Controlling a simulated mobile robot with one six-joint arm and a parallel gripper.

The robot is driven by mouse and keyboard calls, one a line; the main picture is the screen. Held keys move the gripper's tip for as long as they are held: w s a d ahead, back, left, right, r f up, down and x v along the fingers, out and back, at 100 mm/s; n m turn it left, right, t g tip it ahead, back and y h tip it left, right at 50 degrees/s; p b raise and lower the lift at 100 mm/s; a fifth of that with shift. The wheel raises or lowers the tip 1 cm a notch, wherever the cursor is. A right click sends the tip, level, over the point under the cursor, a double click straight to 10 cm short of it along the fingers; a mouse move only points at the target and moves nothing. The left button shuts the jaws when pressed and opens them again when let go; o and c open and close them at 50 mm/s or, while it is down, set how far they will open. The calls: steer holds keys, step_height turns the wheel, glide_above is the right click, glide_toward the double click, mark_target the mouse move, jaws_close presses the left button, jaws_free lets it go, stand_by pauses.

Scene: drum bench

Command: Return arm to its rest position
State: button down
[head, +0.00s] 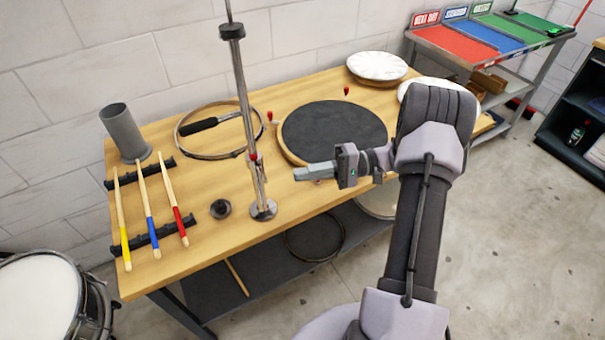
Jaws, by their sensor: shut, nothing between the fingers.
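My gripper (316,171) is over the front part of the wooden drum bench (178,251), pointing left in the head view. Its fingers are shut with nothing between them. The fingertips are to the right of the metal stand's lower pole, and I see a small gap between them. My arm comes up from the lower right and bends at the elbow above the bench's right end. It hides part of a white drumhead (424,83) there.
A tall metal stand (243,95) rises left of my gripper. A round dark pad (330,132) lies behind it. Drumsticks (147,211) rest on black racks at the left, near a grey cup (124,132). A drum (40,300) stands lower left.

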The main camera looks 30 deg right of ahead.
steer(key=s+d+f+p, duration=0.1)
steer(key=s+d+f, duration=0.1)
steer(key=d+f, duration=0.35)
steer(key=s+a+r+n+g+h, duration=0.1)
steer(key=s+a+r+g+h, duration=0.15)
steer(key=a+r, duration=0.5)
steer(key=s+a+r+n+g+h, duration=0.1)
steer(key=a+r+g+h, duration=0.3)
steer(key=a+r, duration=0.35)
steer(key=s+a+r+t+h, duration=0.3)
steer(key=s+a+h, duration=0.1)
steer(key=s, duration=0.3)
steer(key=s+a+r+m+t+h, duration=0.1)
steer(key=s+a+r+t+h, duration=0.2)
steer(key=s, duration=0.4)
steer(key=shift+a+r+t+h, duration=0.35)
steer(key=shift+a+r+h, duration=0.15)
steer(key=shift+a, duration=0.2)
